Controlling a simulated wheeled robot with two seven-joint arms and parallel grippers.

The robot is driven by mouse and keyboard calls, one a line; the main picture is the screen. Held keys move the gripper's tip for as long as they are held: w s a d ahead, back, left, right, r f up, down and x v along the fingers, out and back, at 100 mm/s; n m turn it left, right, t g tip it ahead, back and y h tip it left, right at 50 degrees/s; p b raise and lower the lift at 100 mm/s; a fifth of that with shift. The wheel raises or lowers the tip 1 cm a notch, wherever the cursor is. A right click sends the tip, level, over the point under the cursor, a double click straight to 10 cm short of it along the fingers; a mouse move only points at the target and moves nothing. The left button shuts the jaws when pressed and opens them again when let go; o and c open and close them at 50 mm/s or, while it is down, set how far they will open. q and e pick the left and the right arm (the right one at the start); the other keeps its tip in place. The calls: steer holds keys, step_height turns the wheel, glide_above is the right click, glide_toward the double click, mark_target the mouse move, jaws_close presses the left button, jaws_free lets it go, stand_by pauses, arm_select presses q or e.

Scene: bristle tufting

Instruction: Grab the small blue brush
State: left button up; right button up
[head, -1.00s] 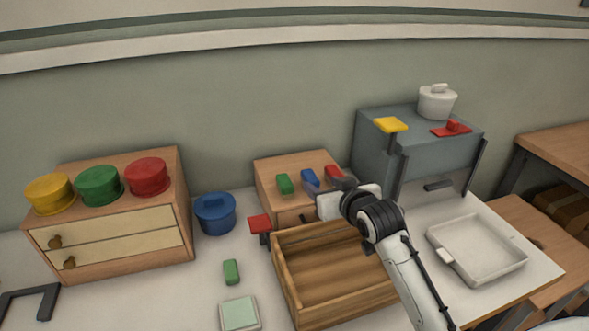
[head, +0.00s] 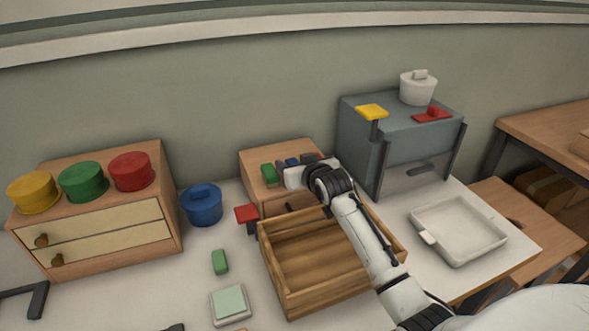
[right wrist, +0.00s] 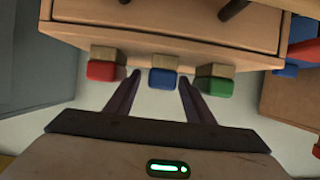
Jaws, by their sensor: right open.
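The small blue brush (right wrist: 163,79) shows in the right wrist view, between the red brush (right wrist: 103,71) and the green brush (right wrist: 214,84). Each has a coloured end and a wooden block. My right gripper (right wrist: 160,90) is open, with its two dark fingers on either side of the blue brush. I cannot tell whether they touch it. In the head view, my right gripper (head: 294,163) is over the brushes on the small wooden cabinet and partly hides the blue and red ones. The green brush (head: 269,174) shows to its left. My left gripper is not in view.
An open wooden drawer box (head: 300,302) lies below my right forearm. A grey cabinet (head: 415,140) with a white pot (head: 418,88) stands to the right. A red-topped post (head: 246,214) and a blue pot (head: 202,206) are to the left. A white tray (head: 460,255) is at right.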

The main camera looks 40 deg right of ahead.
steer(key=c, duration=1.1)
